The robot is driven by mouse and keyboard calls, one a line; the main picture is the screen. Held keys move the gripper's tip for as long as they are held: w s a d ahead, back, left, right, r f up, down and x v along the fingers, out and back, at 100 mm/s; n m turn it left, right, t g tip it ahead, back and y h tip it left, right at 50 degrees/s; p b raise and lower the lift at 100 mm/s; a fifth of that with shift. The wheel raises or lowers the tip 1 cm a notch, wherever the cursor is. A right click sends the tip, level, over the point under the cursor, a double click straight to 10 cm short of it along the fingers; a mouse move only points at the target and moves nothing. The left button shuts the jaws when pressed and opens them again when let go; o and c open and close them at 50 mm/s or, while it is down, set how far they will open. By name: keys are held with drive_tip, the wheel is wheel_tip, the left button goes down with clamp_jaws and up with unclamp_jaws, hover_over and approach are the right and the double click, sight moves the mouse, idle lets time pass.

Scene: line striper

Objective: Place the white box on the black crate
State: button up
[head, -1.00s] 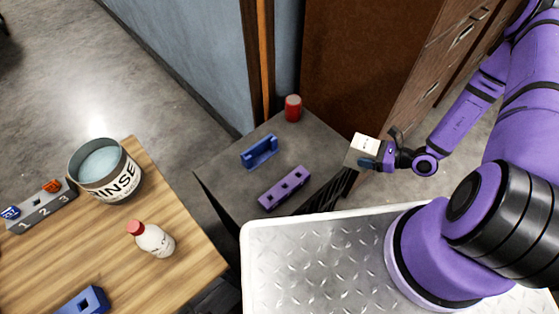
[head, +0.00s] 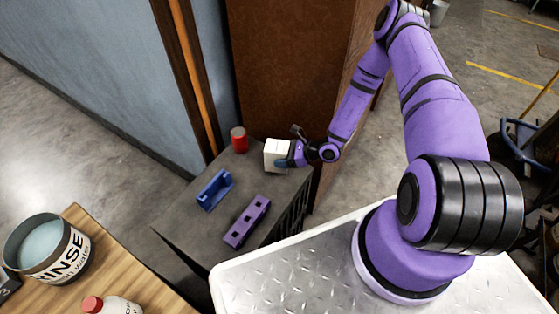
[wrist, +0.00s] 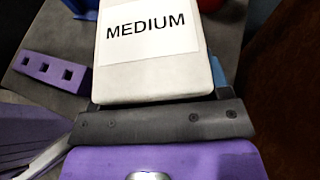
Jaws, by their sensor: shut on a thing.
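The white box (head: 275,153) is held in my gripper (head: 287,158), which is shut on it. In the wrist view the white box (wrist: 152,55) fills the top middle and bears a label reading MEDIUM. The black crate (head: 180,234) has a dark grey top with slatted dark sides. In the head view the box appears over the crate's right back part. I cannot tell whether it touches the top. The fingertips are largely hidden by the box in the wrist view.
On the crate top are a red can (head: 238,139), a blue bracket (head: 214,190) and a purple block with holes (head: 246,221). A wooden table (head: 140,290) holds a RINSE bucket (head: 47,247) and a red-capped bottle (head: 108,305). A brown cabinet (head: 285,65) stands behind.

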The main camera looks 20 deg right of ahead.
drive_tip(key=shift+w+a+f, duration=0.1)
drive_tip(key=shift+w+f, duration=0.05)
drive_tip(key=shift+f, duration=0.45)
drive_tip(key=shift+w+a+f, duration=0.15)
drive_tip(key=shift+f, duration=0.45)
drive_tip(key=shift+w+a+f, duration=0.1)
drive_tip(key=shift+w+f, duration=0.05)
drive_tip(key=shift+f, duration=0.45)
drive_tip(key=o, duration=1)
drive_tip(key=shift+f, duration=0.1)
drive_tip(key=v, duration=1.2)
